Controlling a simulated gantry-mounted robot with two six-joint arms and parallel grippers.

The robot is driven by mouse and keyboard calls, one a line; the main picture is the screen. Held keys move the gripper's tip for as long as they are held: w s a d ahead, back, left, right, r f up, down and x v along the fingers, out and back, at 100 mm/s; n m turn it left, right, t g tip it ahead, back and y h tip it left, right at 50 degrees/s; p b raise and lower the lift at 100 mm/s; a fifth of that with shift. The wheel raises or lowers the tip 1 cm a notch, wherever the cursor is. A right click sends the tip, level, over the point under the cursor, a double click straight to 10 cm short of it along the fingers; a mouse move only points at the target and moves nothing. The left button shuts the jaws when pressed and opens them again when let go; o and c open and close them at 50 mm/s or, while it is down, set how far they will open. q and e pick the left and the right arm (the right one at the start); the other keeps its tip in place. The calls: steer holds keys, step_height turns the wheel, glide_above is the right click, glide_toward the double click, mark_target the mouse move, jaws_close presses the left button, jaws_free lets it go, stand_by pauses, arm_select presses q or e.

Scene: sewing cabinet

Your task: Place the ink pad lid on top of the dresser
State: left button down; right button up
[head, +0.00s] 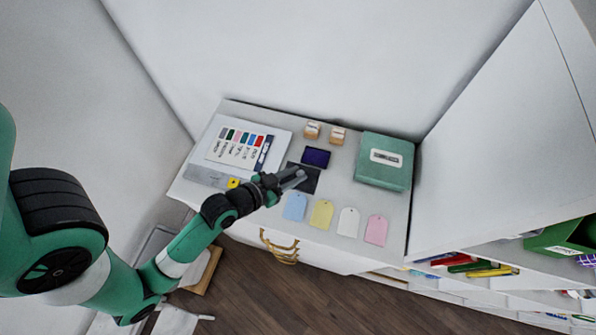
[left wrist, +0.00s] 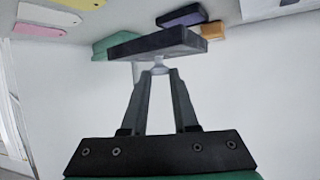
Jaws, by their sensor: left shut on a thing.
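The ink pad lid (head: 309,184) is a flat dark grey square at the middle of the dresser top (head: 258,215) in the head view. My left gripper (head: 299,177) comes over it from the lower left. In the left wrist view my left gripper (left wrist: 159,73) is shut on the pale knob of the lid (left wrist: 155,44), with the plate beyond the fingertips. The gap between lid and dresser top is hard to judge. The purple-black ink pad (head: 316,157) lies uncovered just behind the lid and also shows in the left wrist view (left wrist: 181,16). My right gripper is not in view.
Two wooden stamps (head: 312,130) stand behind the ink pad. Several pastel tags, one being yellow (head: 321,214), lie along the front. A tall white cabinet (head: 490,150) borders the right.

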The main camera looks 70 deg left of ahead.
mark_target(296, 174)
arm_select(q)
steer(key=f, duration=0.1)
steer(key=w+a+f, duration=0.1)
steer(key=a+f+b, duration=0.1)
steer(key=shift+w+f, duration=0.25)
steer(key=shift+f, duration=0.05)
steer(key=shift+w+a+f, duration=0.15)
steer(key=shift+a+f, duration=0.05)
steer(key=shift+w+a+f, duration=0.1)
steer(key=shift+f, duration=0.2)
steer(key=shift+f+b, duration=0.6)
steer(key=shift+f, duration=0.9)
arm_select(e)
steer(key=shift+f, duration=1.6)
arm_select(q)
steer(key=shift+f, duration=0.1)
steer(key=c, duration=0.7)
jaws_free()
